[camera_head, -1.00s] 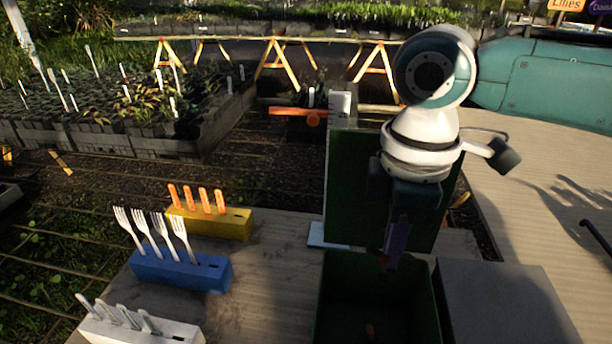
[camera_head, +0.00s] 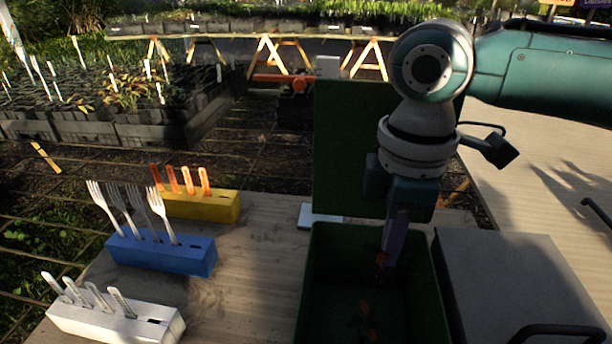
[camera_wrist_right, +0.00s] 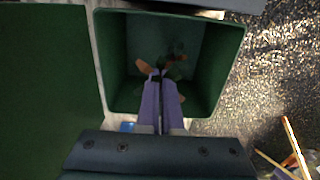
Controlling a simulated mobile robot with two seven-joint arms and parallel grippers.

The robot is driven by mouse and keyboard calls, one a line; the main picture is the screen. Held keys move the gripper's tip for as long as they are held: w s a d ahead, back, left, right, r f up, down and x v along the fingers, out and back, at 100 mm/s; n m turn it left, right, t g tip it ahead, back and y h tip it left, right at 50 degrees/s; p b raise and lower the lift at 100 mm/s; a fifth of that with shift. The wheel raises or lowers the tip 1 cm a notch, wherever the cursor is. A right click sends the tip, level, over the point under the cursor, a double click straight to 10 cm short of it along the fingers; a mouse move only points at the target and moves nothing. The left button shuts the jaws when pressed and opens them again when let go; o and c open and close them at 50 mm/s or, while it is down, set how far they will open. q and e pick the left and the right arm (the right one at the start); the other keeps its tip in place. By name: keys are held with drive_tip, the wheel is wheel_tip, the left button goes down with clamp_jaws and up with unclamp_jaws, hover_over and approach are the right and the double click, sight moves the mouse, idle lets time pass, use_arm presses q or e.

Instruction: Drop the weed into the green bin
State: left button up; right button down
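The green bin (camera_head: 306,290) stands open at the front middle of the table; it also shows in the right wrist view (camera_wrist_right: 225,65). My right gripper (camera_head: 385,262) points down over the bin, its purple fingertips inside the opening as seen. In the right wrist view the fingers (camera_wrist_right: 160,76) are close together at the tips. A small weed with dark green leaves (camera_wrist_right: 178,52) shows at the fingertips; its reddish end shows in the head view (camera_head: 381,259). The grip itself is small and dark. Orange bits (camera_head: 366,308) show lower in the bin. My left gripper is not in view.
A dark green panel (camera_head: 340,150) stands behind the bin. A grey box (camera_head: 510,275) is close on its right. Yellow (camera_head: 205,206), blue (camera_head: 165,255) and white (camera_head: 120,322) blocks holding labels, forks and handled tools stand left. Bare table lies between them and the bin.

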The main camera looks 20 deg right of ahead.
drive_tip(key=shift+r, duration=0.1)
drive_tip(key=c, duration=1)
unclamp_jaws()
wheel_tip(320, 180, up, 10)
drive_tip(key=shift+f+p, duration=0.1)
drive_tip(key=shift+p, duration=0.6)
